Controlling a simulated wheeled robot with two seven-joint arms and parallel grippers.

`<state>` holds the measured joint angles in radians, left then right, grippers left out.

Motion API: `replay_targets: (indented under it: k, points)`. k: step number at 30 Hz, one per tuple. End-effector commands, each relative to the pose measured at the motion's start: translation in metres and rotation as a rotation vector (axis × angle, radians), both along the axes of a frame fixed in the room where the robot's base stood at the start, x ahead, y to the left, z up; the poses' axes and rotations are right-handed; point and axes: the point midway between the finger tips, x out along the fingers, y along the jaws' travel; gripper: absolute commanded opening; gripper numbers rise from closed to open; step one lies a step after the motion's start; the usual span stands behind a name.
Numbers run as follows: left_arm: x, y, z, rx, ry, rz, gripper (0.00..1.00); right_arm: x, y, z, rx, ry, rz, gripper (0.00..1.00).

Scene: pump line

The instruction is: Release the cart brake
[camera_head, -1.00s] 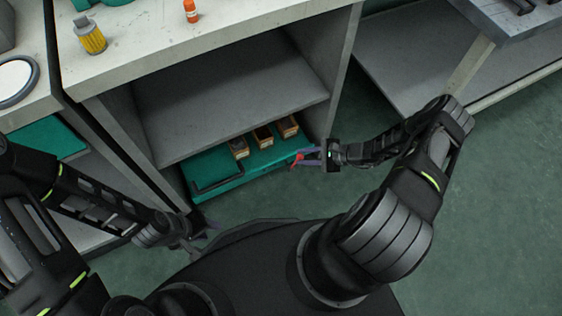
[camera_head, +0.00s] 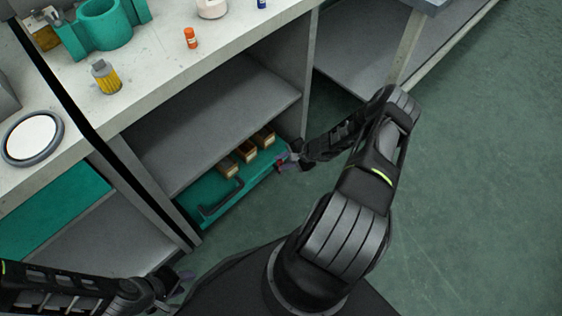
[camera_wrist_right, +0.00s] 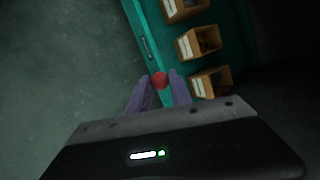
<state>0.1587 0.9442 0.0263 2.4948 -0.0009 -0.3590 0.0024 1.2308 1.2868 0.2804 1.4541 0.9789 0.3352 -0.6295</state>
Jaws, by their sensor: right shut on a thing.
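The teal cart (camera_head: 212,190) stands low under the workbench, with a dark handle bar along its front and several small brown boxes on top. A small red brake knob (camera_wrist_right: 160,80) is at the cart's edge in the right wrist view. My right gripper (camera_wrist_right: 160,88) is shut on it, with a purple finger on either side. In the head view this gripper (camera_head: 282,160) is at the cart's right end and mostly covers the red part. My left gripper (camera_head: 183,283) hangs low at the left, away from the cart, its jaw opening unclear.
The workbench top (camera_head: 150,100) carries an orange-capped bottle (camera_head: 190,38), a yellow container (camera_head: 106,77) and a teal fixture (camera_head: 103,25). Bench side panels flank the cart. The green floor (camera_head: 450,190) at the right is open.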

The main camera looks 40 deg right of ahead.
Motion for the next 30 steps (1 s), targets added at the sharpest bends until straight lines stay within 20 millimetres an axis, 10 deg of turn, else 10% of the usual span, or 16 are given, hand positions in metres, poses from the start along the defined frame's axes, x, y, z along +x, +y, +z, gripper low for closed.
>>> replay_targets:
  k: [6,7,14,30]
  points:
    - [0.0,0.0,-0.001,0.0,0.0,0.0,0.36,0.003,0.002,0.001,0.002,-0.006,0.003,0.0]
    - [0.0,0.0,-0.001,0.0,0.0,0.0,0.36,0.003,0.002,0.001,0.002,-0.006,0.003,0.28]
    - [0.0,0.0,-0.001,0.0,-0.001,0.001,0.36,0.002,0.002,0.0,0.003,-0.004,0.002,0.46]
    - [-0.001,-0.001,0.011,-0.001,0.002,-0.002,0.36,-0.014,-0.008,0.024,0.001,-0.001,0.0,0.46]
